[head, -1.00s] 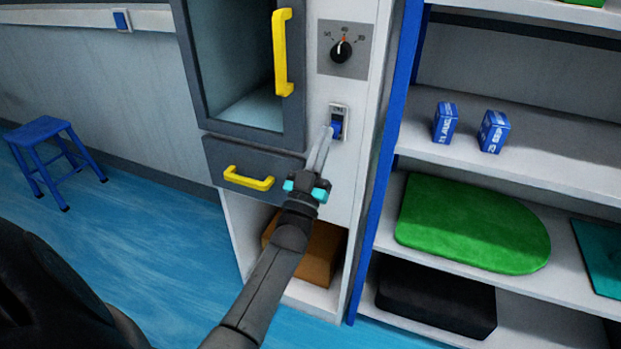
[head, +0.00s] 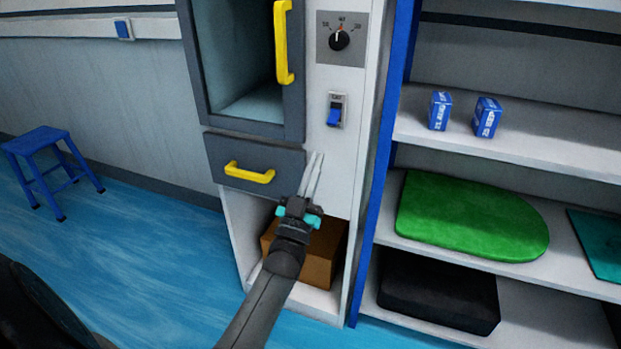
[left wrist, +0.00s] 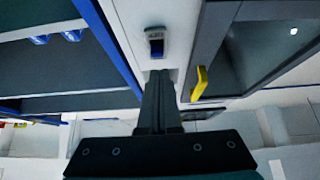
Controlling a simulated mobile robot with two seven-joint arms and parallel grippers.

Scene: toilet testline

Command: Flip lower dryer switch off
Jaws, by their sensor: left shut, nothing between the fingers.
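The lower dryer switch (head: 335,117) is a blue rocker in a pale plate on the dryer's white front panel, below the dial (head: 340,40). Its blue part shows at the lower half of the plate. My left gripper (head: 316,156) is below the switch and apart from it, with its thin fingers together and empty, pointing up toward the panel. In the left wrist view the switch (left wrist: 156,46) shows just beyond the fingertips (left wrist: 158,74). My right gripper is not in view.
Left of the switch are the dryer door with a yellow handle (head: 283,42) and a drawer with a yellow handle (head: 250,173). A cardboard box (head: 318,262) sits below. Right is a shelf with blue boxes (head: 487,116) and a green mat (head: 470,217). A blue stool (head: 40,142) stands left.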

